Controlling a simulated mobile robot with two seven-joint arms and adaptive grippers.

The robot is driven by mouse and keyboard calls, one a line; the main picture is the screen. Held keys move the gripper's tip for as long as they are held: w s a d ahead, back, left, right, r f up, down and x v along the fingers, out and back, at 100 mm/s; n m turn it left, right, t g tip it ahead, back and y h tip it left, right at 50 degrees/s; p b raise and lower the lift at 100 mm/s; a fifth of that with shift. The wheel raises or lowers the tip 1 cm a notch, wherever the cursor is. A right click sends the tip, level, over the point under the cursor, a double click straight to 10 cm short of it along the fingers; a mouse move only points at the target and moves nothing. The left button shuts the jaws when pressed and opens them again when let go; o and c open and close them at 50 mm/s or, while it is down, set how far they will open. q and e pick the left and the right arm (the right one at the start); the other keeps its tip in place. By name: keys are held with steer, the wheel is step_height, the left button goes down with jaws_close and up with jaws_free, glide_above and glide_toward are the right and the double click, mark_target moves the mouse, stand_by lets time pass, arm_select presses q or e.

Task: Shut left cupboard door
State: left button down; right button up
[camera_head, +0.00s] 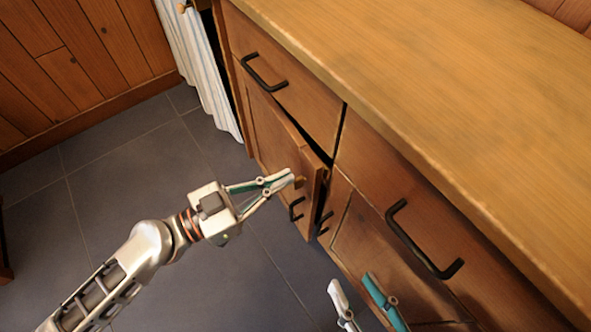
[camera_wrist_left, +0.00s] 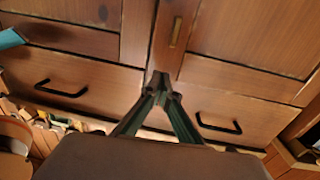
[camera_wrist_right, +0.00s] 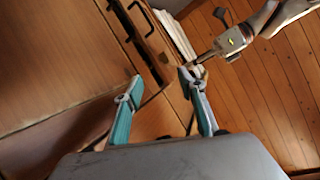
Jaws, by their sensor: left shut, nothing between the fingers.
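The left cupboard door (camera_head: 275,145) is brown wood and stands slightly ajar, with a dark gap along its top and free edge. Its black handle (camera_head: 296,208) is low near that edge. A small brass plate (camera_wrist_left: 176,32) sits on the door's stile. My left gripper (camera_head: 291,178) is shut and empty, its tips at the door's front by the free edge; I cannot tell whether they touch. Its tips also show in the left wrist view (camera_wrist_left: 161,84). My right gripper (camera_head: 357,285) is open and empty, in front of the right door (camera_head: 365,240).
Drawers with black handles (camera_head: 263,74) (camera_head: 425,240) sit above the doors, under a wooden countertop (camera_head: 430,80). A striped curtain (camera_head: 200,65) hangs beyond the cupboard's left end. The grey tiled floor (camera_head: 120,185) is clear in front.

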mark_target(309, 168)
arm_select(q)
steer(key=shift+x, duration=1.25)
steer(key=shift+w+d, duration=0.25)
steer(key=shift+d, duration=0.2)
arm_select(e)
steer(key=shift+w+d+n, duration=0.1)
steer(key=shift+d+n, duration=0.45)
steer(key=shift+n, duration=0.05)
arm_select(q)
steer(key=x, duration=0.4)
steer(key=shift+f, duration=0.15)
steer(key=shift+w+d, duration=0.1)
steer(key=shift+d, duration=0.05)
steer(key=shift+r, duration=0.25)
arm_select(e)
steer(key=shift+s+a+m, duration=0.2)
steer(key=shift+a+m, duration=0.1)
steer(key=shift+a, duration=0.25)
arm_select(q)
steer(key=shift+r, duration=0.1)
